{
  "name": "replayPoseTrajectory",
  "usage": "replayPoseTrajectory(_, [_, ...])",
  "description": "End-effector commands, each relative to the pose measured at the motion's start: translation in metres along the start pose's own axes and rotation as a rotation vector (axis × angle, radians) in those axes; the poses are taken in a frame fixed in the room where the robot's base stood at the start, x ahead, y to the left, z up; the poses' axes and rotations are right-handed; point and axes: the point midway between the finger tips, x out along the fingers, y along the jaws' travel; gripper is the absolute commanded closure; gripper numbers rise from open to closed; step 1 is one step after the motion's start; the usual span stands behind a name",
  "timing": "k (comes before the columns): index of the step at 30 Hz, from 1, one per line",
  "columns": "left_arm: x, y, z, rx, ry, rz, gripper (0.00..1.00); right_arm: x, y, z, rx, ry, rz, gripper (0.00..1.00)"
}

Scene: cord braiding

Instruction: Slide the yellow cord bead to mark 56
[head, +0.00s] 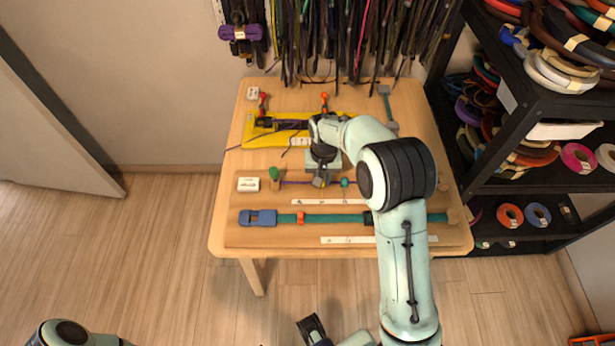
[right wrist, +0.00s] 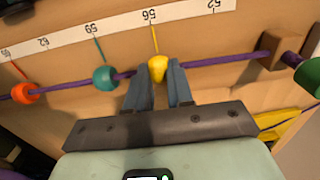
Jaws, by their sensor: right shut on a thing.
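The yellow bead (right wrist: 158,68) sits on the purple cord (right wrist: 207,63) in the right wrist view. Its thin yellow pointer line runs up to the white scale strip (right wrist: 185,12), at the number 56. My right gripper (right wrist: 159,74) is shut on the yellow bead, one finger on each side. In the head view my right gripper (head: 320,181) is over the purple cord (head: 296,182) and mostly hides the yellow bead.
On the same cord are a teal bead (right wrist: 105,78) near 59 and an orange bead (right wrist: 25,93) farther left. A green knob (right wrist: 308,75) and wooden post (right wrist: 284,50) stand at the right end. A blue clamp (head: 258,218) holds another cord nearer the table's front edge.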

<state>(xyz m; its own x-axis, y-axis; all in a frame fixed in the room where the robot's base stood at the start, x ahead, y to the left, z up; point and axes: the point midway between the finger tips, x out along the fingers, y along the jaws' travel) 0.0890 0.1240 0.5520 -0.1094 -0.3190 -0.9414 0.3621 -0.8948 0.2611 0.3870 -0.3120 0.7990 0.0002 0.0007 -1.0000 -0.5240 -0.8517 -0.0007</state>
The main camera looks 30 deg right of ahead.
Motion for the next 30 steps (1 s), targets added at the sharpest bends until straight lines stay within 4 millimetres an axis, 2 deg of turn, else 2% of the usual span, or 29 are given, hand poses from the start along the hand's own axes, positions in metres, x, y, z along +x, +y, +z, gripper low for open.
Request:
replayPoseTrajectory(8, [0.000,0.000,0.000,0.000,0.000,0.000,0.57,0.000,0.002,0.000,-0.004,0.000,0.001,1.00])
replayPoseTrajectory(9, [0.000,0.000,0.000,0.000,0.000,0.000,0.57,0.000,0.002,0.000,-0.004,0.000,0.001,0.75])
replayPoseTrajectory(11, [0.000,0.000,0.000,0.000,0.000,0.000,0.57,0.000,0.002,0.000,-0.004,0.000,0.001,0.56])
replayPoseTrajectory(12, [0.000,0.000,0.000,0.000,0.000,0.000,0.57,0.000,0.002,0.000,-0.003,0.000,0.001,0.51])
replayPoseTrajectory(20, [0.000,0.000,0.000,0.000,0.000,0.000,0.57,-0.001,0.002,0.000,-0.002,0.000,0.000,0.51])
replayPoseTrajectory(23, [-0.001,0.000,0.000,0.000,0.000,0.000,0.57,-0.006,0.001,0.000,-0.002,0.002,-0.001,0.51])
replayPoseTrajectory(26, [-0.003,0.001,0.000,0.000,0.001,0.000,0.57,-0.021,0.001,-0.001,-0.002,0.004,-0.003,0.51])
replayPoseTrajectory(30, [-0.007,0.003,-0.001,0.001,0.002,0.001,0.57,-0.051,0.001,-0.001,-0.003,0.006,-0.003,0.51])
